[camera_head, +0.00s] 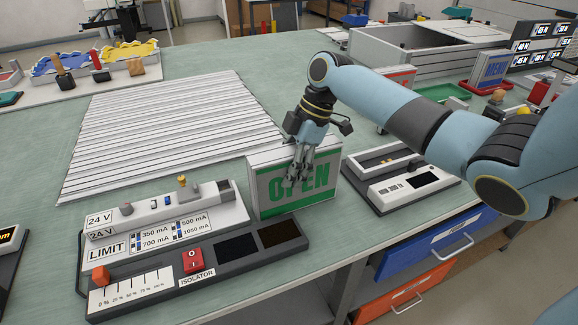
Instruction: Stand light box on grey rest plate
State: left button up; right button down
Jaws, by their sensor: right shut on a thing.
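The light box (268,194) is a white-framed box with a green "OPEN" on its grey face. It stands upright near the front of the bench, just right of the power supply. My right gripper (301,176) comes down over its upper part and is shut on it. The fingers cover part of the face. I cannot tell whether the box's lower edge touches a surface. I cannot clearly pick out the grey rest plate. My left gripper is not in view.
A power supply panel (150,266) with switches and a slider lies left of the box. A tester (395,192) sits close on its right. White ribbed slats (165,135) lie behind. A "MENU" box (490,68) stands at the back right. Bare green bench shows between them.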

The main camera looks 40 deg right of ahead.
jog(key=c, duration=1)
grip_release()
jog(key=shift+f, duration=0.15)
jog(key=o, duration=0.4)
